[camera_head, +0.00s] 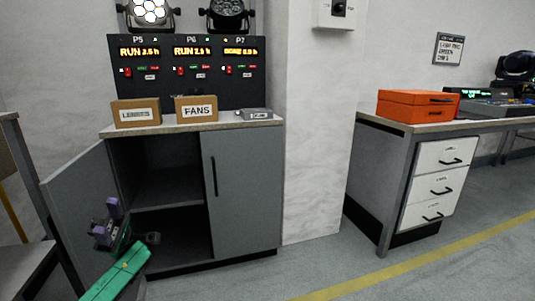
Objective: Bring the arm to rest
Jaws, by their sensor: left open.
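My left gripper (108,221) shows at the lower left, at the end of my green arm. Its purple-padded fingers are apart and nothing is seen between them. It is in front of the grey cabinet (244,195), by the open left door (82,205) and the dark opening. I cannot tell whether it touches the door. The cabinet's right door is shut. The inside holds a shelf (168,190) and looks empty where it shows. My right gripper is not in view.
On the cabinet stand a LENSES box (136,113), a FANS box (197,109) and a small grey box (255,114), below a panel (185,70) with lit displays. An orange case (417,106) lies on the right desk (400,128). The floor between is clear.

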